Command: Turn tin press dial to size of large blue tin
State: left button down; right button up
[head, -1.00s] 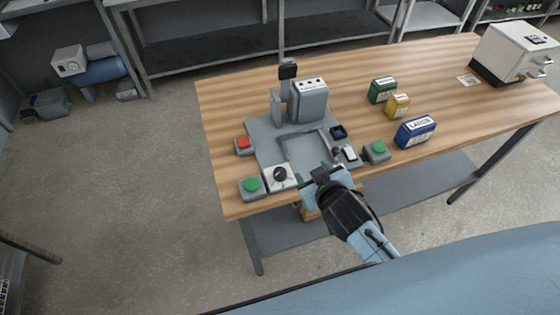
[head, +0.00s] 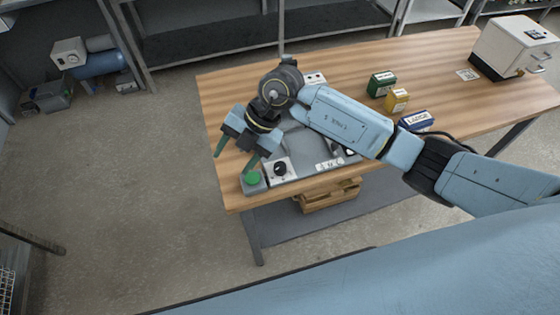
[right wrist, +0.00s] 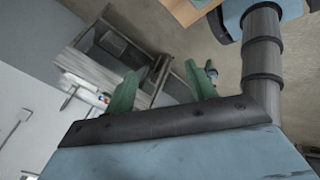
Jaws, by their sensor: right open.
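The dial (head: 280,169) is a black knob on a white plate at the front left of the grey tin press (head: 310,150). The large blue tin (head: 414,122), labelled LARGE, stands to the right, partly behind my arm. My right gripper (head: 236,160) is open and empty, with green fingers apart, above the press's left front corner. It is left of the dial and apart from it. Its fingers also show in the right wrist view (right wrist: 163,90), where the dial cannot be seen. My left gripper is out of view.
A green button (head: 252,179) sits just left of the dial, under my right gripper. A green tin (head: 381,85) and a yellow tin (head: 396,100) stand behind the blue one. A white machine (head: 515,48) is at the far right. The wooden table's (head: 230,95) left back is clear.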

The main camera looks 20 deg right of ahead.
aim_at(280, 166)
jog(key=w+d+m+h, duration=0.2)
jog(key=w+d+h, duration=0.2)
jog(key=d+h, duration=0.5)
jog(key=f, duration=0.4)
jog(key=d+f+y, duration=0.1)
jog(key=f, duration=0.4)
jog(key=d+f+y+p, duration=0.1)
jog(key=f, duration=0.3)
jog(key=shift+s+d+f, duration=0.1)
jog(key=shift+s+f, duration=0.05)
jog(key=c, duration=1)
jog(key=shift+o, duration=0.2)
